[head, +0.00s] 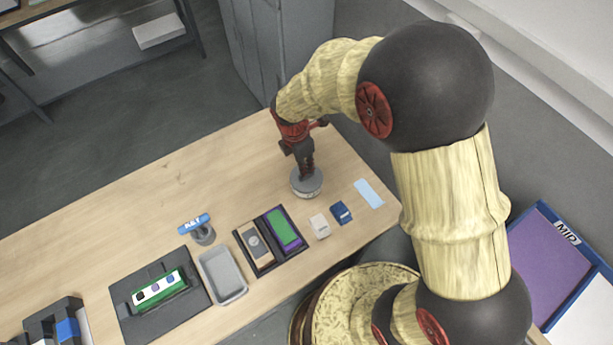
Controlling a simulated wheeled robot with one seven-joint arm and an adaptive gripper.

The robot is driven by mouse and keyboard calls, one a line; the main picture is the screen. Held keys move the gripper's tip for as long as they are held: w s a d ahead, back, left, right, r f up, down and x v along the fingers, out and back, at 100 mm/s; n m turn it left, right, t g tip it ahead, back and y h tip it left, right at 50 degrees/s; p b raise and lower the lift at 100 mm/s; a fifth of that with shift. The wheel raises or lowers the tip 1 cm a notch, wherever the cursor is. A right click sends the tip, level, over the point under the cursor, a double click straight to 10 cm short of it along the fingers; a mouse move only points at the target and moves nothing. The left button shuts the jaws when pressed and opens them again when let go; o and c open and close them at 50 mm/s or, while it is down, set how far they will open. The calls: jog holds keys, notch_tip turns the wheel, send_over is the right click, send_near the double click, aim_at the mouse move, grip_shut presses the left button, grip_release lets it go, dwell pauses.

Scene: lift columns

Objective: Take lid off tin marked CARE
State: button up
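A round grey tin (307,188) stands upright on the wooden table, towards its far right part. A pale band runs around its side; any marking on it is too small to read. Its top looks like a flat grey lid (306,179). My gripper (307,174) points down onto the top of this tin from above, its dark fingers at or just over the lid's middle. The fingers hide the lid's centre, so I cannot tell whether they are closed on a knob or apart. The lid appears seated on the tin.
On the table (130,220) are a grey tray (222,276), a black case (268,240), a white block (320,226), a blue block (341,212), a light blue strip (369,193) and a blue-topped stand (195,225). The table left of the tin is clear.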

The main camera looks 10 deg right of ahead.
aim_at(314, 181)
jog(key=f, duration=0.4)
jog(key=shift+w+d+f+b, duration=0.1)
jog(key=shift+d+f+b, duration=0.15)
jog(key=shift+d+b, duration=0.15)
jog(key=shift+c, duration=0.7)
grip_shut()
